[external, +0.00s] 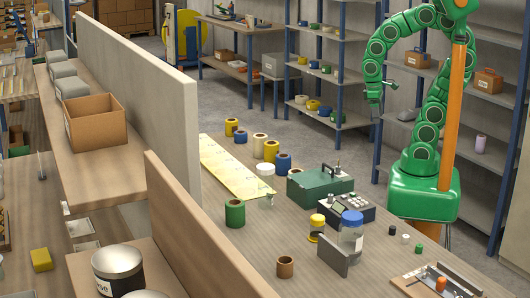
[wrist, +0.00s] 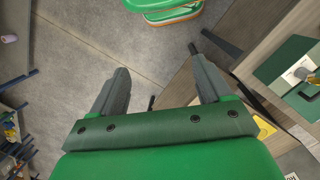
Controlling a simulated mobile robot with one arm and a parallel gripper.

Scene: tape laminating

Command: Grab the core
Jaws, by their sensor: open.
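Several hollow rolls stand on the long wooden workbench (external: 200,220) in the external view. A short brown tube (external: 285,267), which looks like a bare core, stands upright near the bench front. A larger green hollow roll (external: 235,213) stands further back to its left. I cannot tell for certain which one is the core. My gripper (external: 376,92) hangs from my green arm at the upper right, in the air well away from these rolls. In the wrist view my gripper (wrist: 158,68) has its fingers spread, with only grey floor and a bench edge between them.
A yellow strip board (external: 236,167), a green case (external: 319,184), a keypad device (external: 346,206) and a blue-lidded jar (external: 351,232) stand on the bench. A grey partition (external: 130,80) borders it on the left. Shelves (external: 330,75) stand behind. Bare bench lies around the brown tube.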

